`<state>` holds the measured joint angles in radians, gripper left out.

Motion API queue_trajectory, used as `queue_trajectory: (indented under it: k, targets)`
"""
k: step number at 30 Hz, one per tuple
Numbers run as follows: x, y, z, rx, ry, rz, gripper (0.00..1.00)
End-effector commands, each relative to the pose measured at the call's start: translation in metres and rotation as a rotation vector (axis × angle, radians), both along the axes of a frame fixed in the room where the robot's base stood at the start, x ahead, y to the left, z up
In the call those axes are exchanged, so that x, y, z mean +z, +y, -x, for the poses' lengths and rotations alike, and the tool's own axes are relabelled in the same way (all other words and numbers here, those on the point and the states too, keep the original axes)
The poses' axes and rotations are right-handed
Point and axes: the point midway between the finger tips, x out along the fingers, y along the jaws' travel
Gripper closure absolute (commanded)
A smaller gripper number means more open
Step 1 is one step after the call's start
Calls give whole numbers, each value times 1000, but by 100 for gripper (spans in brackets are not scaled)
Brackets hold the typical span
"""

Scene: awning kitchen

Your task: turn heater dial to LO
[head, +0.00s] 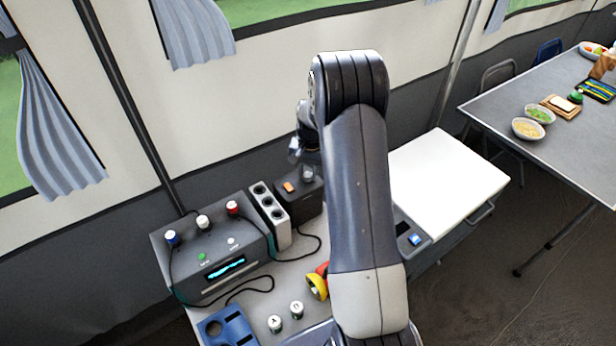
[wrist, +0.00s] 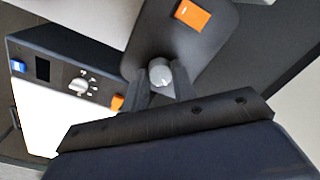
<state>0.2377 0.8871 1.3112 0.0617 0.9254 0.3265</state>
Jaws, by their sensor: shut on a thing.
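The dark grey box (wrist: 203,45) with an orange rocker switch (wrist: 191,15) carries a round silver-grey dial (wrist: 160,71). My gripper (wrist: 160,84) is shut on this dial, with one finger on each side. Any LO marking around it is hidden or too small to read, so I cannot tell where the dial points. In the head view the box (head: 311,206) stands behind my arm, with the dial (head: 307,172) at its top and my gripper (head: 304,157) above it.
A second panel (wrist: 60,62) with a white marked knob (wrist: 83,85) and blue button lies beside the box. In the head view, a grey socket strip (head: 271,217) and a power unit (head: 213,256) with cables stand left. A white top (head: 450,180) is at right.

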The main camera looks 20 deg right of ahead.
Motion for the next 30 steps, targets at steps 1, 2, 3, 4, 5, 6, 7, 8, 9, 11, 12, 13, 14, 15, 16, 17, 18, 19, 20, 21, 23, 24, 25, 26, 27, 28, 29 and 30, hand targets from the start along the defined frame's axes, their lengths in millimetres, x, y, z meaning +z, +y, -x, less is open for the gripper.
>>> queue_trajectory:
  k: [1,2,3,4,5,6,7,8,9,11,12,13,14,15,16,17,18,19,20,21,23,24,25,26,27,28,29,30]
  targets:
    - [-3,0,-1,44,-2,0,98]
    - [-3,0,-1,73,-3,1,98]
    - [-3,0,-1,110,-2,0,98]
    - [-3,0,-1,138,-2,0,98]
    - [-2,0,-1,166,-2,0,98]
    - [-2,0,-1,201,-3,1,98]
    - [-2,0,-1,228,-3,1,98]
    - [-2,0,-1,254,-3,1,98]
    - [-1,0,-1,288,-2,0,98]
    - [-1,0,-1,335,-3,1,98]
    - [-1,0,-1,364,-2,0,98]
    - [-1,0,-1,386,-3,0,98]
    - [-1,0,-1,407,-2,0,98]
    - [-1,0,-1,433,-1,0,98]
    - [-1,0,-1,451,-1,0,98]
    - [-1,0,-1,468,-1,0,98]
    - [-1,0,-1,488,-1,0,98]
    - [-1,0,-1,503,-2,0,98]
    - [-1,0,-1,515,-1,0,98]
    - [0,0,-1,532,-1,0,98]
    - [0,0,-1,551,-1,0,98]
    - [0,0,-1,563,-2,0,98]
    - [0,0,-1,570,-1,0,98]
    - [0,0,-1,575,-2,0,98]
    - [0,0,-1,582,-2,0,98]
    - [0,0,-1,587,-1,0,98]
    - [0,0,-1,590,-1,0,98]
    - [0,0,-1,594,-2,0,98]
